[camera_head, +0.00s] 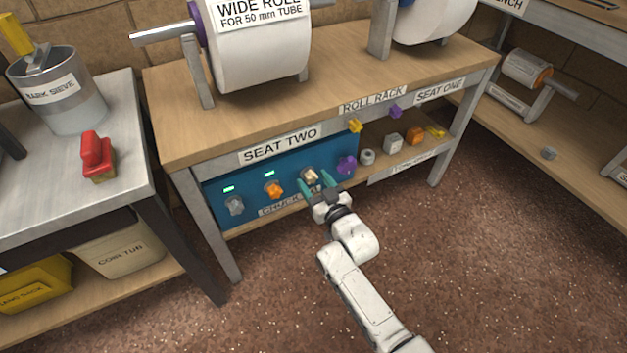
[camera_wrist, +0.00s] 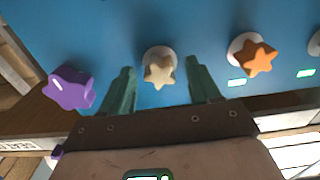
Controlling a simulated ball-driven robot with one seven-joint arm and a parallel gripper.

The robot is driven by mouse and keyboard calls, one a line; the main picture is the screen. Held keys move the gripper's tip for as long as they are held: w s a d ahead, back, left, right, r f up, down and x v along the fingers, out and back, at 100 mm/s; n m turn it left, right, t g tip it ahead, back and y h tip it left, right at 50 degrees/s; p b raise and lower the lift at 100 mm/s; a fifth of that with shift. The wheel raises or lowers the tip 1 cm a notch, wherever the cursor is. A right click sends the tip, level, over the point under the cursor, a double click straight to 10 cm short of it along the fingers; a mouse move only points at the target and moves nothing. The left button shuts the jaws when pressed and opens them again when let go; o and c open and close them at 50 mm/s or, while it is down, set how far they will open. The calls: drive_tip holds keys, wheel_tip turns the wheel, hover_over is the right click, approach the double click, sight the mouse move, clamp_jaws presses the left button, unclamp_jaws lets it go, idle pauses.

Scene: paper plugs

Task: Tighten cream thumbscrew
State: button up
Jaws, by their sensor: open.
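The cream thumbscrew (camera_head: 310,176) is a star-shaped knob on the blue panel under the bench top. In the wrist view the cream thumbscrew (camera_wrist: 159,71) stands out from a pale round collar. My gripper (camera_head: 318,186) is in front of it, with green fingers open. In the wrist view the fingertips of my gripper (camera_wrist: 162,68) lie to either side of the cream knob, with gaps showing on both sides. No contact is visible. I cannot tell how far the thumbscrew is screwed in.
An orange star knob (camera_head: 273,189) and a grey knob (camera_head: 235,205) sit left on the panel (camera_wrist: 120,25), near green lights. A purple knob (camera_head: 346,165) sits close on the right. Small parts stand on the shelf beyond. The floor (camera_head: 480,260) in front is clear.

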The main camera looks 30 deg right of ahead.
sight(313, 181)
drive_tip(key=shift+s+p, duration=1.05)
drive_tip(key=shift+s, duration=0.9)
drive_tip(key=shift+f, duration=0.1)
drive_tip(key=n+b, duration=0.2)
drive_tip(key=n, duration=0.2)
drive_tip(key=shift+f+b, duration=0.15)
drive_tip(key=shift+b, duration=0.15)
drive_tip(key=n+b, duration=0.3)
drive_tip(key=n, duration=0.1)
drive_tip(key=shift+f+n, duration=0.15)
drive_tip(key=shift+n, duration=0.25)
drive_tip(key=shift+n+b, duration=0.6)
drive_tip(key=shift+n, duration=0.2)
drive_tip(key=shift+r+n, duration=0.4)
drive_tip(key=shift+n, duration=0.4)
drive_tip(key=shift+w, duration=0.15)
